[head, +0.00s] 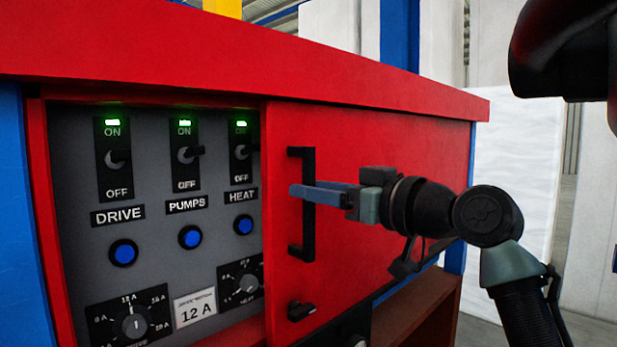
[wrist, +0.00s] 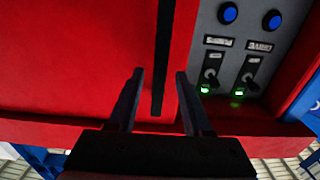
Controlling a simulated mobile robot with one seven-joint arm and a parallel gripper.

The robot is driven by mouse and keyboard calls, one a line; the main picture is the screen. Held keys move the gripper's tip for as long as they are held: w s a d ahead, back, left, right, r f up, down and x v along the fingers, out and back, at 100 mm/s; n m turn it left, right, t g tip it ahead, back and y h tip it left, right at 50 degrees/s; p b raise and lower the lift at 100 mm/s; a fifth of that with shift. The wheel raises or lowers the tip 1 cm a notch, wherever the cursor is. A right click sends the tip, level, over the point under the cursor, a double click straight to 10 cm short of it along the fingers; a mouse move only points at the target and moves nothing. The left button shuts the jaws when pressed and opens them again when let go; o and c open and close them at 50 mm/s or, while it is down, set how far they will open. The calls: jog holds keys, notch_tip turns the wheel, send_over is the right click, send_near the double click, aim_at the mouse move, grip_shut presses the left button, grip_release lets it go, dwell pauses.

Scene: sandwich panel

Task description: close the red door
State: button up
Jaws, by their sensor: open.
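The red door (head: 385,150) is a flat panel covering the right part of the cabinet front. The grey control panel to its left is uncovered. A black vertical handle (head: 308,235) stands near the door's left edge; it also shows in the wrist view (wrist: 164,50). My gripper (head: 293,190) is open at the handle's middle height, its fingers crossing the handle in the head view. In the wrist view my gripper (wrist: 160,74) has one finger on each side of the handle, with visible gaps. I cannot tell whether either finger touches it.
The grey panel (head: 75,170) holds several switches with green lights, blue buttons and dials. A small black latch or knob (head: 300,311) sits below the handle. The red top ledge (head: 250,60) overhangs the front. A brown shelf (head: 420,305) lies below at the right.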

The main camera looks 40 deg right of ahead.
jog(key=shift+w, duration=1.05)
grip_shut()
dwell(0.7)
